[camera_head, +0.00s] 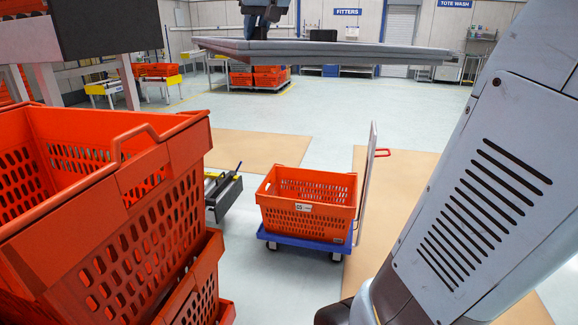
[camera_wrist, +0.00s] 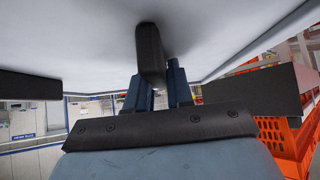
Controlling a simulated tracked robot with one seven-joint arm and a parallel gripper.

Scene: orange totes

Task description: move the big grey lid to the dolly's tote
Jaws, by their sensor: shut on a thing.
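The big grey lid (camera_head: 320,50) hangs level in the air at the top of the head view, seen nearly edge-on. My gripper (camera_head: 264,12) is above it, partly cut off by the frame. In the wrist view the lid's pale face (camera_wrist: 230,35) fills the upper part, and my gripper (camera_wrist: 160,92) is shut on its dark handle (camera_wrist: 150,55). The dolly's orange tote (camera_head: 305,205) sits on the blue dolly (camera_head: 310,240), open at the top and apart from the lid. The lid is high above the floor and appears beyond the tote.
A stack of large orange totes (camera_head: 170,215) stands close at the left. A dark grey box-like thing (camera_head: 110,28) is at the upper left. Open floor (camera_head: 340,110) lies beyond.

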